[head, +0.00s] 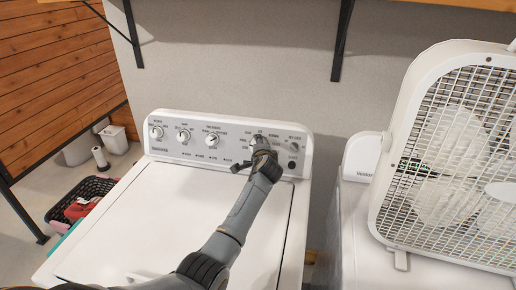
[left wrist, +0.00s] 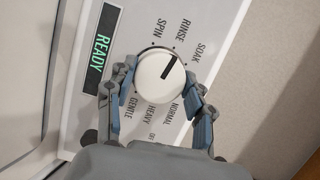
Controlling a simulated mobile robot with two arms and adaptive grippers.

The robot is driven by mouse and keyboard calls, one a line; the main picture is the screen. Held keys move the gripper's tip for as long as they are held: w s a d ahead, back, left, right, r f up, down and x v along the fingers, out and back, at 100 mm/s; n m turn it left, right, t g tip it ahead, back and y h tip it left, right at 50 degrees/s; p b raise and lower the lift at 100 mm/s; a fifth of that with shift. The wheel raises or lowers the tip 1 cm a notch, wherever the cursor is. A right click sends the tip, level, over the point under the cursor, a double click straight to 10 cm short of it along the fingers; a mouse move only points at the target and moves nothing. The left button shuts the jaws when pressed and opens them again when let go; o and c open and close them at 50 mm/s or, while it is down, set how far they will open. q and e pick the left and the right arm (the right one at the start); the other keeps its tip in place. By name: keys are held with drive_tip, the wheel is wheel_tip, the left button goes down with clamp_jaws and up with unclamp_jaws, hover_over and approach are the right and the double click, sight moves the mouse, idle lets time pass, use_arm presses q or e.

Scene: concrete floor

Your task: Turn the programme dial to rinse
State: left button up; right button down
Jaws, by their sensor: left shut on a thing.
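The programme dial (left wrist: 155,80) is a round white knob with a black pointer line, on the washer's control panel. In the left wrist view the pointer aims up and right, roughly at the word RINSE (left wrist: 180,37), between SPIN and SOAK. My left gripper (left wrist: 160,92) is shut on the dial, with blue-grey finger pads at its left and right sides. In the head view my left gripper (head: 262,147) is at the right part of the panel and mostly hides the dial. A green display (left wrist: 97,50) beside the dial reads READY. My right gripper is not in view.
The white washer (head: 170,215) has its lid closed. Several other knobs sit on the panel (head: 225,128) to the left. A white box fan (head: 398,110) stands on another white machine (head: 352,225) at the right. A dark basket (head: 95,188) is at the left.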

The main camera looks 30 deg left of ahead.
use_arm(q)
drive_tip(key=o, duration=1.2)
drive_tip(key=shift+c, duration=0.2)
drive_tip(key=v, duration=1.2)
